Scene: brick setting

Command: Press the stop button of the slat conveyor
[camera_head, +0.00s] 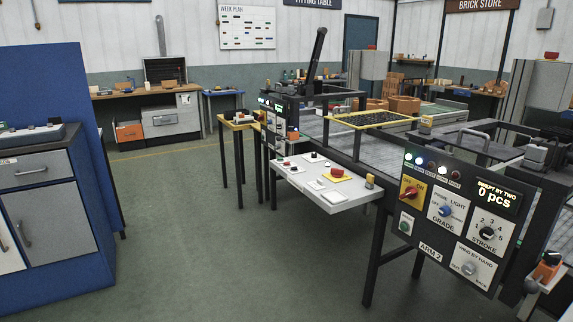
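The conveyor (388,153) runs from the right foreground toward the back, with a grey bed in a black frame. A white side shelf (327,198) on its near side carries a red button on a yellow plate (337,173), along with several small switches. That red button looks like a stop button, but no label on it is readable. Neither of my grippers is in view.
A blue bench with grey drawers (50,194) stands at the left. A small yellow-topped table (238,121) stands behind the white shelf. The green floor (190,230) between bench and conveyor is clear. Dark conveyor legs stand below the panel.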

